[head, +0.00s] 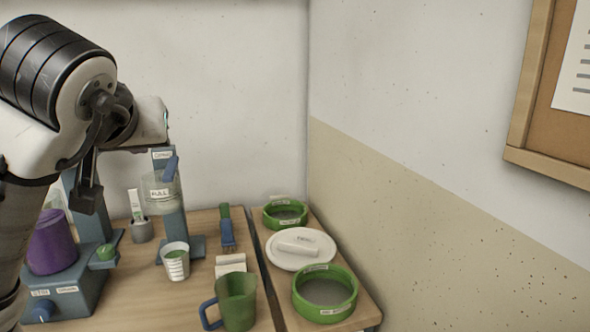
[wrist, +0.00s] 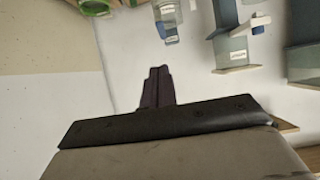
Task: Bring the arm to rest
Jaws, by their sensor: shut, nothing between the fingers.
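My gripper (wrist: 158,88) shows in the wrist view with its two dark fingers together and nothing between them. In the head view my gripper (head: 88,200) hangs from my arm at the left, fingers pointing down, in front of the blue-grey machine with the purple container (head: 53,243). It appears apart from the things around it, though its exact height over them is hard to tell. My arm is bent at the upper left of the head view and hides part of the table's left side.
On the wooden table (head: 262,311) stand a clear container marked FULL (head: 163,193) on a stand, a white cup (head: 175,262), a green jug (head: 237,300) with a blue handle and a brush (head: 227,232). Green-rimmed sieves (head: 325,293) and a white plate (head: 284,258) lie at right. A wall closes the right side.

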